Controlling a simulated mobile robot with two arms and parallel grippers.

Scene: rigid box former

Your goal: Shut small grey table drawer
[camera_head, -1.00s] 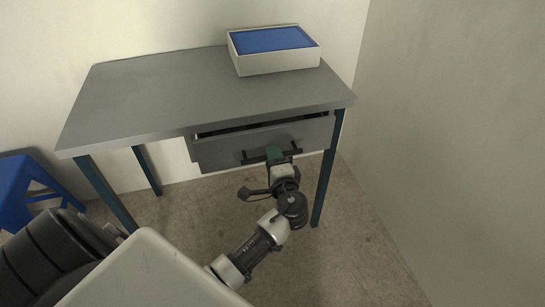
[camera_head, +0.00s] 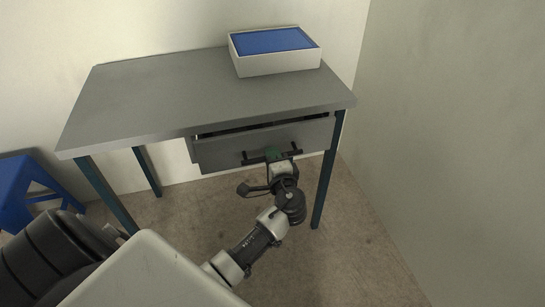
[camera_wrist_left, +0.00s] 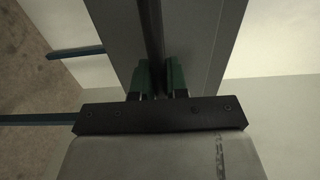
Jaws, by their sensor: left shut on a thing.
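The grey drawer (camera_head: 225,153) sits under the right part of the grey table (camera_head: 150,95). A narrow dark gap shows above its front, so it stands slightly open. A dark bar handle (camera_head: 251,159) is on its front. My left gripper (camera_head: 273,154), with green fingertips, is shut on the handle from the front. In the left wrist view, the two green fingers (camera_wrist_left: 158,78) stand on either side of the dark handle bar (camera_wrist_left: 153,40). My right gripper is not in view.
A white box with a blue top (camera_head: 275,62) stands on the back right of the table. A blue stool (camera_head: 22,186) is at the far left. A table leg (camera_head: 326,175) stands just right of my left gripper, and a wall is further right.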

